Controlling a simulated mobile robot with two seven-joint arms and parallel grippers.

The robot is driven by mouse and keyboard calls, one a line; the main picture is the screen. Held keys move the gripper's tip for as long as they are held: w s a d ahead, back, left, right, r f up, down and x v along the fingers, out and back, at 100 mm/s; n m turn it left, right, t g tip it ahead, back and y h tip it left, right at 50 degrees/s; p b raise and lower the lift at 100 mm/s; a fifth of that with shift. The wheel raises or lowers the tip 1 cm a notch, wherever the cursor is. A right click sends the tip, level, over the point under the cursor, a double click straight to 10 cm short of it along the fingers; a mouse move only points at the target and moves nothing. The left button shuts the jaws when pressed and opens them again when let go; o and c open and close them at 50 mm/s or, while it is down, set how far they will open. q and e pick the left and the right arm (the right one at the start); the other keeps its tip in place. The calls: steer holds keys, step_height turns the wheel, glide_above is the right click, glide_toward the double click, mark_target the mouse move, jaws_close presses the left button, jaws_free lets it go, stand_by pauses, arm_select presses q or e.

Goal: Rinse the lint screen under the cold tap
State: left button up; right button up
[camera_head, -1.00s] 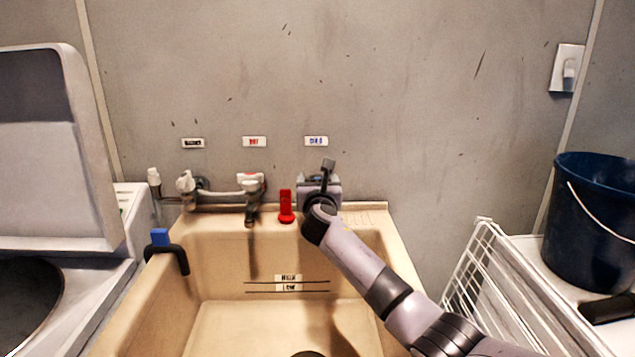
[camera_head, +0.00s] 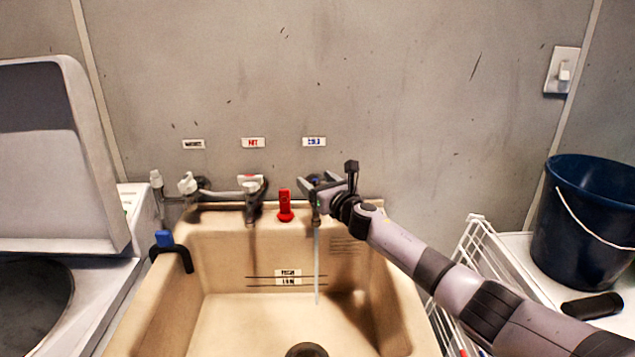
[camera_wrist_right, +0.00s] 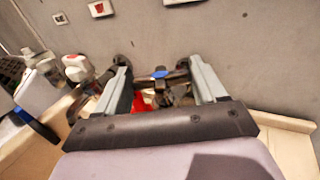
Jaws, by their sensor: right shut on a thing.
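The cold tap stands at the back right of the sink, under the label with blue letters (camera_head: 314,141). A thin water stream (camera_head: 317,265) falls from it into the sink basin (camera_head: 235,325). My right gripper (camera_head: 322,186) is at the top of this tap. In the right wrist view its fingers (camera_wrist_right: 160,82) stand on either side of the tap's blue-marked handle (camera_wrist_right: 159,74) and are shut on it. The gripper partly hides the tap body. I cannot make out the lint screen in either view. My left gripper is not in view.
The hot tap (camera_head: 251,190) and a red upright item (camera_head: 285,206) stand left of the cold tap. A black hook-shaped hose with a blue piece (camera_head: 164,238) hangs over the sink's left rim. A white wire rack (camera_head: 470,250) and blue bucket (camera_head: 585,220) are at right.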

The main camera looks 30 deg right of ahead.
steer(key=o, duration=1)
steer(key=shift+o, duration=0.2)
steer(key=shift+s, duration=0.1)
steer(key=s, duration=0.7)
steer(key=shift+p, duration=0.4)
steer(key=shift+d, duration=0.1)
